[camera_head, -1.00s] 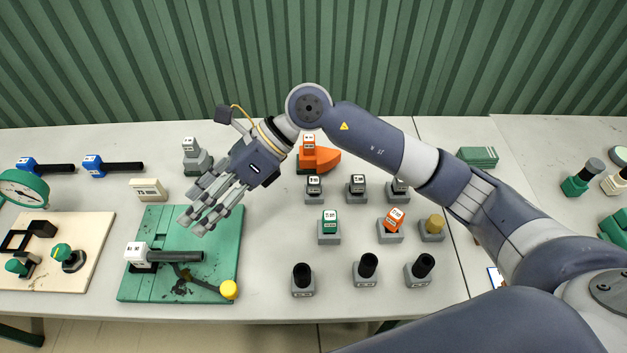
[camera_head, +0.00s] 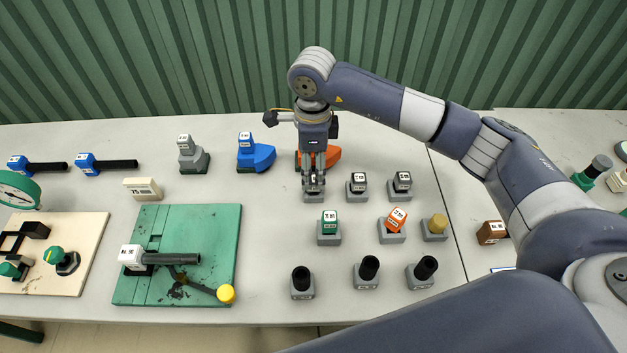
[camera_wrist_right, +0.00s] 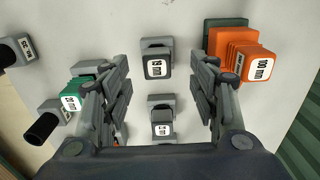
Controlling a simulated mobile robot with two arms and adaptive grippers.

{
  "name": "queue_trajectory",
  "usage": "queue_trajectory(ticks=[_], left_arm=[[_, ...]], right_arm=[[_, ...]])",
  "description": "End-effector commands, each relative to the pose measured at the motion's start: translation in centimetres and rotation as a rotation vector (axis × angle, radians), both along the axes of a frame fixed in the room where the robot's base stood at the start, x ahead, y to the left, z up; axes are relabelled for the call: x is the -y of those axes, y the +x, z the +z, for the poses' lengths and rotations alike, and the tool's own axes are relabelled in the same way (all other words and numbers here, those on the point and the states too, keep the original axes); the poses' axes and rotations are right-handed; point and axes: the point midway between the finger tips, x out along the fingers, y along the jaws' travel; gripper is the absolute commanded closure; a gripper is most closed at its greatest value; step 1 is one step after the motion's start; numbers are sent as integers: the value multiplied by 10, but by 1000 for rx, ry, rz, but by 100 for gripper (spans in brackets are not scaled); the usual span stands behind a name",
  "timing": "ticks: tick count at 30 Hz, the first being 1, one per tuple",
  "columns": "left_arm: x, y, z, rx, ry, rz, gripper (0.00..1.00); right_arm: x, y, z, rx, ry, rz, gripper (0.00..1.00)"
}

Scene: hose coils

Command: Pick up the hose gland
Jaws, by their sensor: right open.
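My right gripper (camera_head: 314,186) points down over the leftmost dark block in a row of three small blocks on grey bases. It is open, with its fingers apart in the right wrist view (camera_wrist_right: 160,98). That dark block, with a white "19 mm" label (camera_wrist_right: 153,66), shows beyond the fingertips, between the finger lines and apart from them. It may be the hose gland; I cannot confirm this. In the head view the fingers mostly hide it, and its grey base (camera_head: 314,197) shows below them. The middle dark block (camera_head: 357,181) stands to its right. My left gripper is not in view.
An orange piece (camera_head: 333,155) stands close behind the right gripper, a blue one (camera_head: 260,157) to its left. A green block (camera_head: 329,220), a tilted orange block (camera_head: 397,218) and black cylinders (camera_head: 302,276) stand in front. A green board (camera_head: 215,225) lies left; bare table separates these.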

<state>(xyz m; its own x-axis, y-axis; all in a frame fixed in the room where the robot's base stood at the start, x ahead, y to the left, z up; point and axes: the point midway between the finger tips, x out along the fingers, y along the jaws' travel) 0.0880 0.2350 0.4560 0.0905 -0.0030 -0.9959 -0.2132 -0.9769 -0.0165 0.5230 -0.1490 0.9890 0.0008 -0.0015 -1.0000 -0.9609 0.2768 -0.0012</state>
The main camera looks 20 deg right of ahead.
Motion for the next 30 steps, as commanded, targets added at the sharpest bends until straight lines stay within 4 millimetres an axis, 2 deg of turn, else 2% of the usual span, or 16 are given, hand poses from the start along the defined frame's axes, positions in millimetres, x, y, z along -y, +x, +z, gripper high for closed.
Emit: queue_trajectory(ticks=[6, 10, 19, 20, 26, 30], left_arm=[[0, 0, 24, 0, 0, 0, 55], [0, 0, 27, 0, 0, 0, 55], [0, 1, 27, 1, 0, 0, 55], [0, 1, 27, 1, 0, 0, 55], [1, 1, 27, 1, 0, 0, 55], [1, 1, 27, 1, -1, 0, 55]], right_arm=[[1, -5, -25, -8, 0, 0, 45], [0, -4, -43, -5, 2, -1, 45], [0, -3, -51, -1, 1, 1, 45], [0, -3, -50, -1, 1, 1, 50], [0, -3, -50, -1, 2, 1, 95], [0, -3, -50, 0, 2, 1, 95]])
